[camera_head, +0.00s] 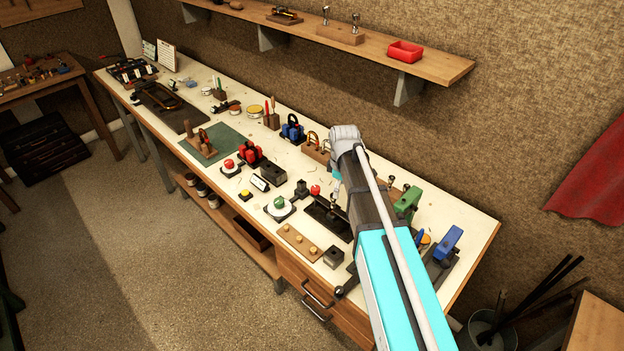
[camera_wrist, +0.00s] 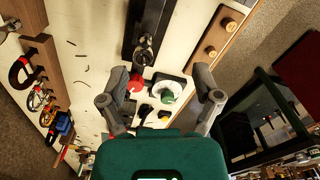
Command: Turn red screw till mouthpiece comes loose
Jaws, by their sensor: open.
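A red round knob (camera_wrist: 135,83), which looks like the red screw, shows in the wrist view at the near end of a long black fixture (camera_wrist: 150,14). A small metal piece (camera_wrist: 143,50), perhaps the mouthpiece, sits in the fixture; I cannot tell how it is held. In the head view the red knob (camera_head: 315,190) stands just left of my arm, by the dark fixture (camera_head: 322,218). My gripper (camera_wrist: 160,82) is open and empty, its fingers spread above the bench, with the knob below and nearer the left finger. In the head view my arm hides much of this area.
A white disc with a green knob (camera_wrist: 168,97) lies beside the red knob. A wooden strip with round pegs (camera_head: 299,242) lies near the front edge. A green vise (camera_head: 407,203) and a blue tool (camera_head: 447,243) stand right of my arm. A shelf (camera_head: 440,66) hangs behind.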

